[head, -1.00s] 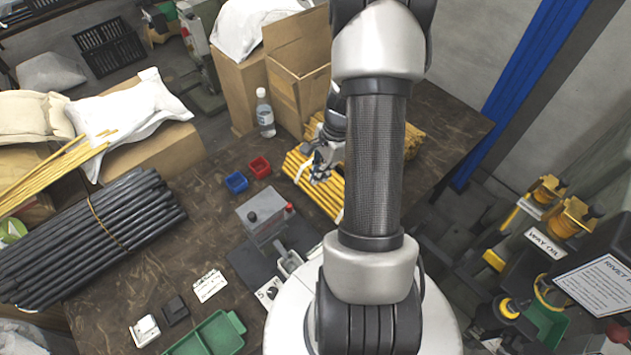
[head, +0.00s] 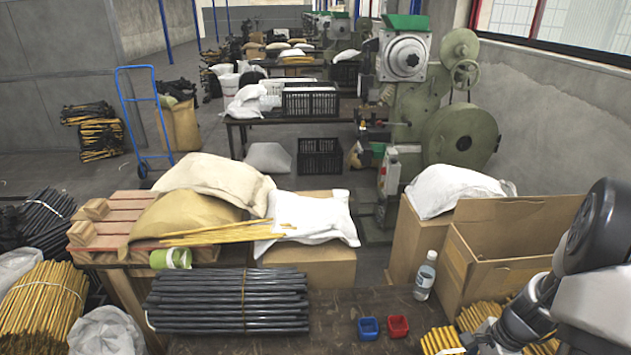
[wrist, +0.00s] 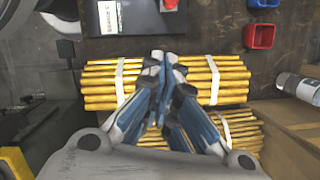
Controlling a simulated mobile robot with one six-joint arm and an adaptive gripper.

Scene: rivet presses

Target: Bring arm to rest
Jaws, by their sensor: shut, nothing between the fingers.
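My gripper (wrist: 162,72) shows in the wrist view with its fingers drawn together and nothing between them. It points at a bundle of yellow rods (wrist: 215,80) with white bands on the dark table; I cannot tell how far above it the fingertips are. In the head view my arm comes in at the lower right, folded near the open cardboard box. The fingers are not clear there. The yellow rods (head: 440,340) show beside my arm at the bottom edge.
A red bin (head: 397,326) and a blue bin (head: 368,328) stand on the table (head: 320,305). A water bottle (head: 426,276) stands near an open cardboard box (head: 510,240). A bundle of black rods (head: 230,298) lies at left. A green press (head: 440,110) stands behind.

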